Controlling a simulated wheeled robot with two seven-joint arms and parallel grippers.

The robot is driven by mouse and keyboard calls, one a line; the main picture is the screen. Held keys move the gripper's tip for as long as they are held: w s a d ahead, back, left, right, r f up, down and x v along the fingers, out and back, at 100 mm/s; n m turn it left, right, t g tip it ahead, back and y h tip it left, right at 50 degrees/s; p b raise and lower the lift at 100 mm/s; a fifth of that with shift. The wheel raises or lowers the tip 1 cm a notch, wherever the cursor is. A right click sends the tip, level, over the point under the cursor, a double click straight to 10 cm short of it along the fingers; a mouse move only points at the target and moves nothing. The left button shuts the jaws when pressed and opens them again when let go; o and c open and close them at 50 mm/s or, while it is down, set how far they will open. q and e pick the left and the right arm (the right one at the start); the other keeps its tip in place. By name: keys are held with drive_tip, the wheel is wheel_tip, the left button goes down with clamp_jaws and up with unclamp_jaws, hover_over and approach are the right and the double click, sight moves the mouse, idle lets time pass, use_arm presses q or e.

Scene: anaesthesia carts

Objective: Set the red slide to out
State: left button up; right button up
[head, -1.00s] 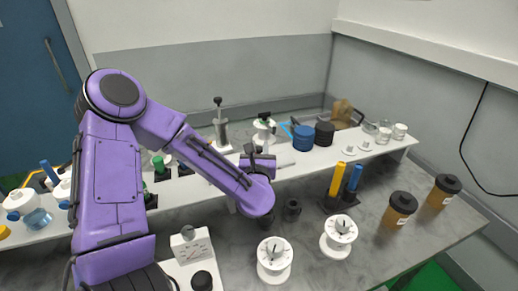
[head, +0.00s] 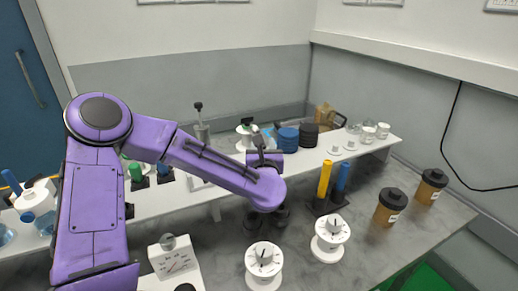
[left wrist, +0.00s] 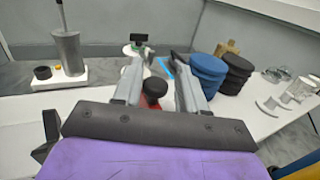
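My left gripper (head: 264,146) reaches over the white shelf in the head view, just left of the blue round tub. In the left wrist view its two grey fingers (left wrist: 158,68) stand apart. Between them shows a black knob (left wrist: 155,87) with a red part (left wrist: 149,102) under it, which looks like the red slide. Gaps show beside the knob, so the fingers do not look closed on it. The rest of the slide and its markings are hidden by the gripper. In the head view my arm and gripper hide the slide. My right gripper is not in view.
The blue tub (head: 288,140) and a black tub (head: 308,135) stand close to the gripper's right. A grey cylinder on a white base (left wrist: 67,55) stands to the left. White dials (head: 330,238), yellow and blue handles (head: 324,180) and brown jars (head: 390,206) occupy the lower counter.

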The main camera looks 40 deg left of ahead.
use_arm(q)
drive_tip(key=shift+w+d+f, duration=0.1)
drive_tip(key=shift+w, duration=0.05)
drive_tip(key=shift+s, duration=0.25)
drive_tip(key=b+v, duration=0.3)
drive_tip(key=v, duration=0.7)
drive_tip(key=shift+d, duration=0.15)
